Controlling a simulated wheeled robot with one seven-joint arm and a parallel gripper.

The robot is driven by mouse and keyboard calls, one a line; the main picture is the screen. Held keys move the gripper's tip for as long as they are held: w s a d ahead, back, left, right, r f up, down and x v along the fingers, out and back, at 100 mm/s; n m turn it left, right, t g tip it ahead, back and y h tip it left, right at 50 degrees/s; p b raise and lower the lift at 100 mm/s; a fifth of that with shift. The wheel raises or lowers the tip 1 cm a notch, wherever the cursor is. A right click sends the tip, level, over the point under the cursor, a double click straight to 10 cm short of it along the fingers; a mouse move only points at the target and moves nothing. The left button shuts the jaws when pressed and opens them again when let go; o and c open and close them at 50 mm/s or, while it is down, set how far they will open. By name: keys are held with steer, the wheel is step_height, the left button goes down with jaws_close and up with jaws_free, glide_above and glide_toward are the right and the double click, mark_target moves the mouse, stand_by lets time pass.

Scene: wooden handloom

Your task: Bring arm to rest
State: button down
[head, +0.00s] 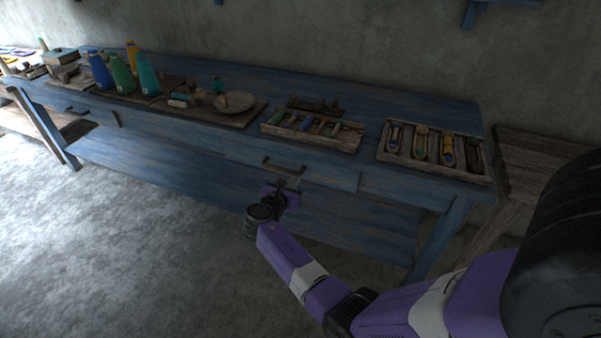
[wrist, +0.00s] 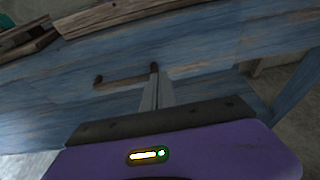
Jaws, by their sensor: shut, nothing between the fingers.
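My purple arm reaches from the lower right toward the front of a blue wooden table in the head view. My gripper (head: 296,182) is in front of the table's drawer, close to the drawer handle (head: 282,166). In the wrist view the fingers (wrist: 155,85) are together and empty. Their tips overlap the right end of the handle (wrist: 122,79) in the picture. I cannot tell whether they touch it.
The blue table (head: 330,82) carries a divided tray of shuttles (head: 383,155), another tray (head: 268,128), a round wooden plate (head: 236,101) and several thread cones (head: 122,74). A wooden bench (head: 515,185) stands at right. The floor (head: 130,250) at left is clear.

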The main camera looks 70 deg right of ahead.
steer(key=shift+v, duration=1.6)
